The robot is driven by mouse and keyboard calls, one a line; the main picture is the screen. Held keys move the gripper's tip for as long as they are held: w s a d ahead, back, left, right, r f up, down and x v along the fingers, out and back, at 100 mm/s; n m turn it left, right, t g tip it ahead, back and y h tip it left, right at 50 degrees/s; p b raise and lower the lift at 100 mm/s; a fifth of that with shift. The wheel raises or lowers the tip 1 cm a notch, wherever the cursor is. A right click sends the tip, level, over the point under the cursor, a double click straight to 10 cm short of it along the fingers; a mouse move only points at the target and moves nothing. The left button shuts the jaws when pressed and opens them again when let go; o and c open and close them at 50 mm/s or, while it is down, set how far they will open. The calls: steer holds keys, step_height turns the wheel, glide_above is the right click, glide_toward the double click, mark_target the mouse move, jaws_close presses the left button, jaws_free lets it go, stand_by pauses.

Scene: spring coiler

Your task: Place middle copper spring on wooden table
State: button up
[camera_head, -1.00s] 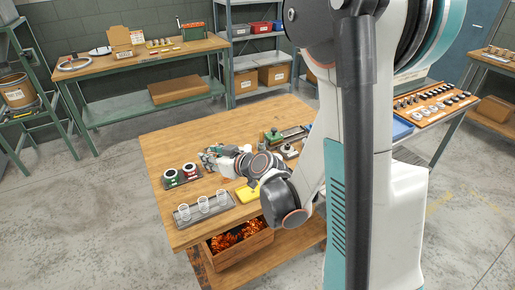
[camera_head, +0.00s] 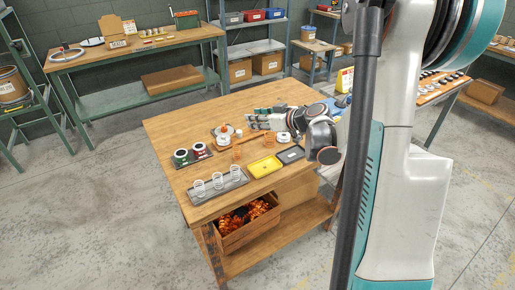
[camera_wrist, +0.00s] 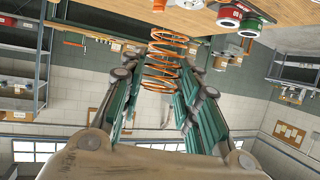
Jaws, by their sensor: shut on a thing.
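A copper spring (camera_wrist: 165,62) stands between the teal fingers of my gripper (camera_wrist: 163,88) in the wrist view, and the gripper is shut on it. In the head view my gripper (camera_head: 262,121) is over the back right part of the wooden table (camera_head: 172,128), its fingers pointing left. The held spring is too small to make out clearly there. Orange coil-like pieces (camera_head: 237,153) show on the table in front of the gripper. I cannot tell from the wrist view how close the held spring is to the tabletop.
A grey tray with clear cups (camera_head: 236,184), a yellow tray (camera_head: 265,167) and a dark tray (camera_head: 291,155) line the front. The table's left side is clear.

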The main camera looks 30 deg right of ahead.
step_height(320, 180, down, 12)
steer(key=b, duration=0.4)
steer(key=shift+f, duration=0.25)
steer(key=shift+r, duration=0.1)
steer(key=o, duration=0.9)
